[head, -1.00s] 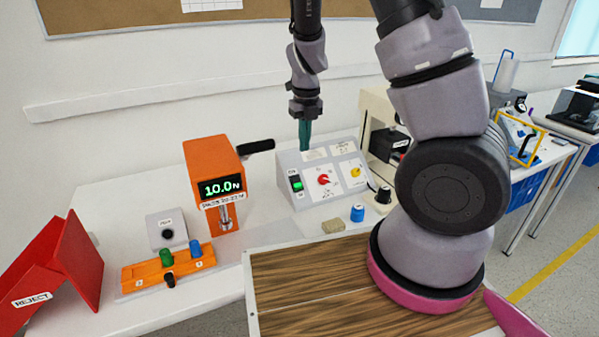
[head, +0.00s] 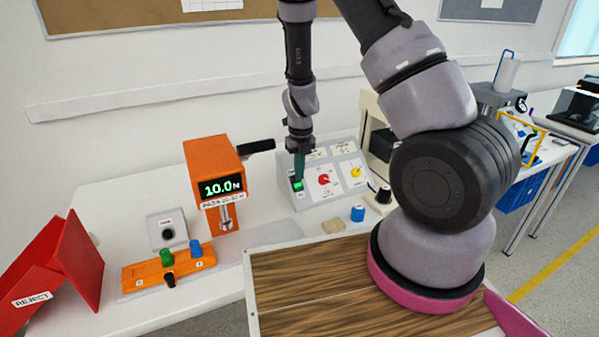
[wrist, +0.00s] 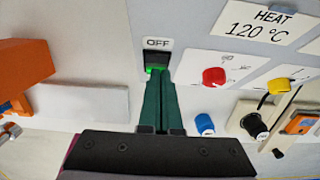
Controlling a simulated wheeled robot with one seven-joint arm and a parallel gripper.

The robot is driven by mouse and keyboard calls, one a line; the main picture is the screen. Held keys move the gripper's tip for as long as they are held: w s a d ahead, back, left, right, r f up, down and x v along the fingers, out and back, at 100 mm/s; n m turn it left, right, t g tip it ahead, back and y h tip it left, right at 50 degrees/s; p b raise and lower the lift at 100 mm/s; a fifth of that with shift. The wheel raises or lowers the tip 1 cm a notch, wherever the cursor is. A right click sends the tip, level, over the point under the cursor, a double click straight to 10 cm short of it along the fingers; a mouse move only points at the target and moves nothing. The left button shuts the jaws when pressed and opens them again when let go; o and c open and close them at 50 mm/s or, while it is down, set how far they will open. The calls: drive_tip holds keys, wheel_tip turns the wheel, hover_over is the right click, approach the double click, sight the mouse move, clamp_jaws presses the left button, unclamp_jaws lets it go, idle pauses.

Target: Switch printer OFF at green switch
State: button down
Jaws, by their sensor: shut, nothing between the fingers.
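The green switch (head: 298,185) is a lit green rocker in a black frame on the left of a grey sloped control panel (head: 337,192). In the wrist view the switch (wrist: 155,63) sits just below a label reading OFF (wrist: 158,43). My gripper (head: 299,176) is shut and empty, its dark green fingers pointing down at the switch. In the wrist view the fingertips (wrist: 158,78) overlap the lower edge of the switch and hide part of it. I cannot tell whether they touch it.
A red knob (head: 324,179) and a yellow knob (head: 356,172) are on the same panel, right of the switch. An orange force gauge (head: 213,165) with a black handle stands to the left. A blue cap (head: 357,213) and a beige block (head: 333,226) lie in front.

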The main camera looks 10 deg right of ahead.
drive_tip(key=shift+w+f, duration=0.25)
drive_tip(key=shift+w, duration=0.05)
drive_tip(key=shift+s, duration=0.1)
drive_tip(key=shift+s+d, duration=0.1)
drive_tip(key=shift+s, duration=0.6)
